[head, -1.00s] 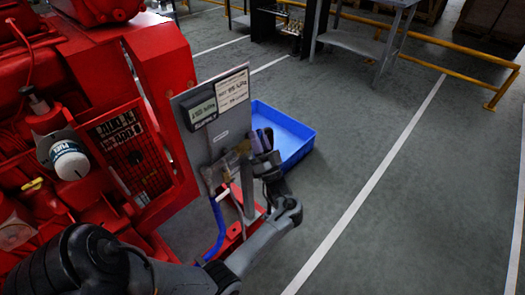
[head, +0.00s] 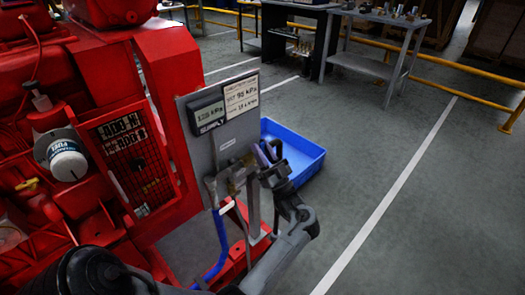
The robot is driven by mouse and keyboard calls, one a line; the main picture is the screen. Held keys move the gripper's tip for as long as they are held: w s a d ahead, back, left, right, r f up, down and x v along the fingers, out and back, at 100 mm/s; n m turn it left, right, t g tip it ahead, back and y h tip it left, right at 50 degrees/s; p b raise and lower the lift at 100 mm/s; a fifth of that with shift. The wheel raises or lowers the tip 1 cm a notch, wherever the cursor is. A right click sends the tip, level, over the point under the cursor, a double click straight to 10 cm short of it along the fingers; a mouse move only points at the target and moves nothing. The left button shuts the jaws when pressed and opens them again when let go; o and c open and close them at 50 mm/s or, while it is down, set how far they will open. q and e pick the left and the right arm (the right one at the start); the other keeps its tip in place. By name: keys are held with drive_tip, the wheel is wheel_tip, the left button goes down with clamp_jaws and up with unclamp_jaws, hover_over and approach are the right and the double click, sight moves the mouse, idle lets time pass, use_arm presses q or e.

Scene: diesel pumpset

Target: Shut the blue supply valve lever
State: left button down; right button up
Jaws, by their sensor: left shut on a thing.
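The blue supply valve lever (head: 266,153) shows as a small blue-purple piece in front of the grey panel (head: 226,139). My left gripper (head: 263,162) is shut on it, and its dark fingers hide most of the lever. A brass-coloured valve body (head: 236,180) sits just left of the gripper, low on the panel. A blue hose (head: 221,240) with a short white piece (head: 227,207) near its upper end hangs below. The lever's exact angle is hard to tell. My right gripper is not in view.
The red engine (head: 150,90) fills the left side, with a white filter (head: 67,160) on it. A blue tray (head: 305,160) lies on the floor behind the gripper. Workbenches (head: 375,68) and a yellow rail (head: 460,68) stand at the back. The floor at right is clear.

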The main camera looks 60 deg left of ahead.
use_arm(q)
drive_tip(key=c, duration=1)
unclamp_jaws()
drive_tip(key=shift+r+g, duration=0.1)
drive_tip(key=shift+g, duration=0.2)
drive_tip(key=b+v, duration=0.1)
drive_tip(key=v, duration=0.9)
drive_tip(key=shift+d+f, duration=0.25)
drive_tip(key=shift+d, duration=0.1)
drive_tip(key=shift+a, duration=0.1)
